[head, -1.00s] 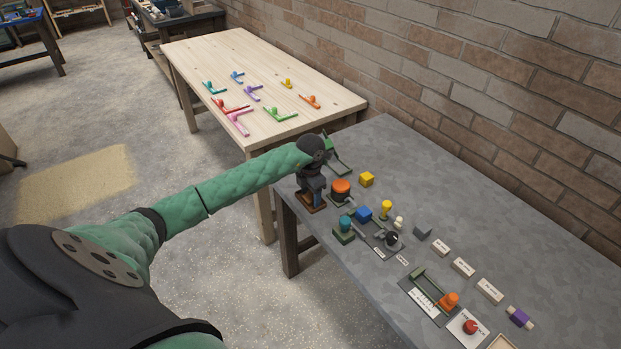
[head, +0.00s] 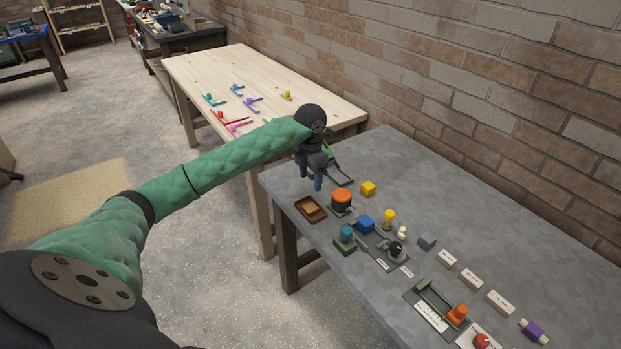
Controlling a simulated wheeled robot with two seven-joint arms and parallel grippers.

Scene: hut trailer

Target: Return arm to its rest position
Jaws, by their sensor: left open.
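My left arm comes in from the left with green sleeves, and its dark left gripper (head: 318,182) hangs fingers down above the far left corner of the grey table (head: 480,196). The gripper is open, and I see nothing between its fingers. It is raised above and behind a small brown tray (head: 311,209) that holds an orange-tan block (head: 311,207). My right gripper is not in view.
An orange-topped round device (head: 341,197), a yellow cube (head: 368,188), a blue cube (head: 365,225) and a teal knob (head: 347,232) stand close by. A wooden table (head: 215,72) with coloured pieces stands behind. A brick wall (head: 480,80) runs along the right.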

